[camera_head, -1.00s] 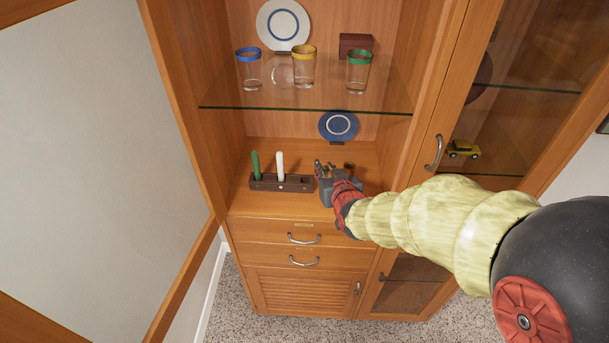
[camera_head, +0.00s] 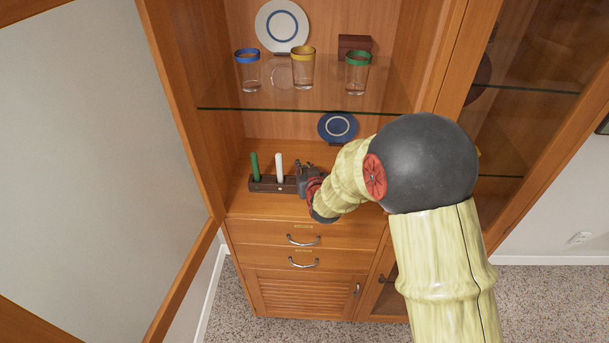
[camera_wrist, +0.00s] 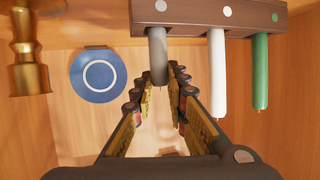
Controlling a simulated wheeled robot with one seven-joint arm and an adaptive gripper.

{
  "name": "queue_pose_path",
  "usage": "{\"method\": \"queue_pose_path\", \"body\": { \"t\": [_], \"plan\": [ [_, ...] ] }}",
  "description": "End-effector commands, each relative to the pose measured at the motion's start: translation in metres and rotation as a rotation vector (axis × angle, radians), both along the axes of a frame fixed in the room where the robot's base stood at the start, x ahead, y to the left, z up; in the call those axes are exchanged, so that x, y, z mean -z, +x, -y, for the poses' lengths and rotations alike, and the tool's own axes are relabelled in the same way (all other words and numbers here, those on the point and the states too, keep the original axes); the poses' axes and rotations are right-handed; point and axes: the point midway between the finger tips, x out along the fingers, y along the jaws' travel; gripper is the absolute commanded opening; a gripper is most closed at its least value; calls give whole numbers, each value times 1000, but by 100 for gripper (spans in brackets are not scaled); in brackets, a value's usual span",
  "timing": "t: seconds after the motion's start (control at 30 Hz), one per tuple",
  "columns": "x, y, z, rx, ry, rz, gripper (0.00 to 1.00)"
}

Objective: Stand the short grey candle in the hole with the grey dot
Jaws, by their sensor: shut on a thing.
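The dark wooden holder (camera_head: 262,186) stands on the cabinet's lower shelf, with a green candle (camera_head: 255,166) and a white candle (camera_head: 279,167) upright in it. In the wrist view, which is upside down, the holder (camera_wrist: 190,14) shows a grey dot (camera_wrist: 161,5), a white dot and a green dot. My gripper (camera_wrist: 160,76) is shut on the short grey candle (camera_wrist: 157,48). The candle lines up with the grey dot, and its base meets the holder's edge. I cannot tell how deep it sits. My gripper (camera_head: 305,172) covers the holder's right end in the head view.
A brass object (camera_wrist: 28,60) stands beside the grey-dot end of the holder. A blue plate (camera_head: 337,126) leans at the back. A glass shelf (camera_head: 300,105) above carries glasses with a blue, a yellow and a green rim. The open door (camera_head: 95,150) is at left.

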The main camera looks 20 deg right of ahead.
Motion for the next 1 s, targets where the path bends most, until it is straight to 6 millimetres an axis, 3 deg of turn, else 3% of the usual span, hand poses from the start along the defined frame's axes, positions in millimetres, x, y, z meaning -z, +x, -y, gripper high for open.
{"method": "queue_pose_path", "body": {
  "t": [0.2,0.6,0.63,0.9,1.0],
  "plan": [
    [30,0,0,0,-1,-2,0],
    [34,0,0,0,0,0,0],
    [33,0,0,0,0,-1,17],
    [33,-1,0,0,0,-1,32],
    [33,0,0,0,0,-1,33]
  ]
}}
